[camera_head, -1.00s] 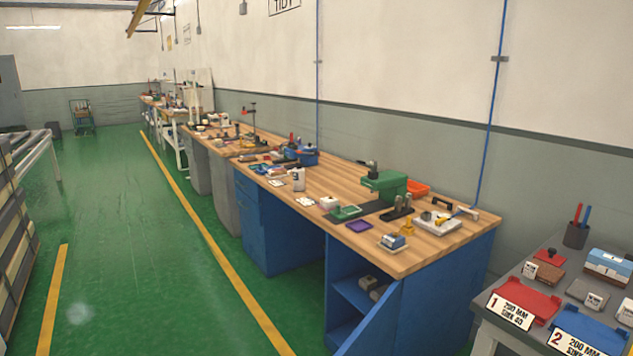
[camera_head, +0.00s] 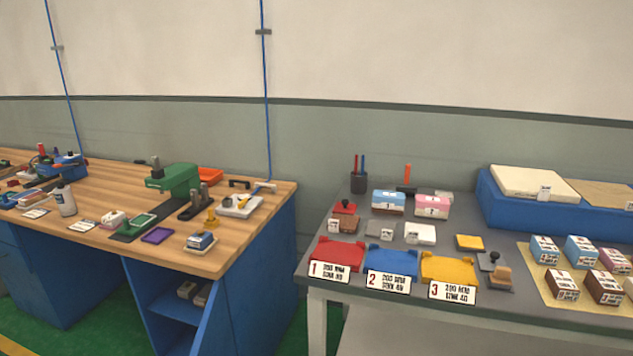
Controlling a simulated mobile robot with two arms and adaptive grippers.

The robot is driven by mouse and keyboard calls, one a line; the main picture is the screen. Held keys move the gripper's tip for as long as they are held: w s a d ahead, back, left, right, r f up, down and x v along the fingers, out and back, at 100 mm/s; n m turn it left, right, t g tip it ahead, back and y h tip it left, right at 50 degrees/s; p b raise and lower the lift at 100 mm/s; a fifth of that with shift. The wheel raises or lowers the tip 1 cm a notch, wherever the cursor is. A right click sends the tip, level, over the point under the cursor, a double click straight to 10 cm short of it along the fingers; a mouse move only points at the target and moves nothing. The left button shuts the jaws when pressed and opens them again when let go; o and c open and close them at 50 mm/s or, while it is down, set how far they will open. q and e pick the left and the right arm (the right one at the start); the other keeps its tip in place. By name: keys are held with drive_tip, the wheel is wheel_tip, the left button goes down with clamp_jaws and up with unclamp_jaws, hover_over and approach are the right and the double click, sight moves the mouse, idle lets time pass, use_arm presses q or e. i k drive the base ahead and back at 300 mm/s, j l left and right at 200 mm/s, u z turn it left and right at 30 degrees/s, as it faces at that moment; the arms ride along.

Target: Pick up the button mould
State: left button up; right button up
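I cannot tell for sure which piece is the button mould. On the grey table (camera_head: 450,310), small pieces that might be it include a red piece with a dark knob (camera_head: 345,207) at the back left. A grey plate with a dark round knob (camera_head: 488,262) lies right of the yellow tray. Flat blocks in brown (camera_head: 347,224), grey (camera_head: 381,229), white (camera_head: 424,234) and yellow (camera_head: 469,242) lie in between. Neither of my grippers is in view.
Red (camera_head: 338,253), blue (camera_head: 393,259) and yellow (camera_head: 448,268) trays with number cards 1, 2 and 3 line the table's front edge. Boxed blocks stand on a tan mat (camera_head: 540,287). A blue foam-topped block (camera_head: 490,205) is behind. A wooden workbench (camera_head: 110,192) stands left.

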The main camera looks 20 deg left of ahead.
sight(65, 196)
drive_tip(key=i+j, duration=0.1)
drive_tip(key=j, duration=0.55)
drive_tip(key=i+j, duration=0.1)
drive_tip(key=j, duration=0.6)
drive_tip(key=i+j, duration=0.1)
drive_tip(key=j, duration=1.25)
drive_tip(key=i+j, duration=0.15)
drive_tip(key=j, duration=0.5)
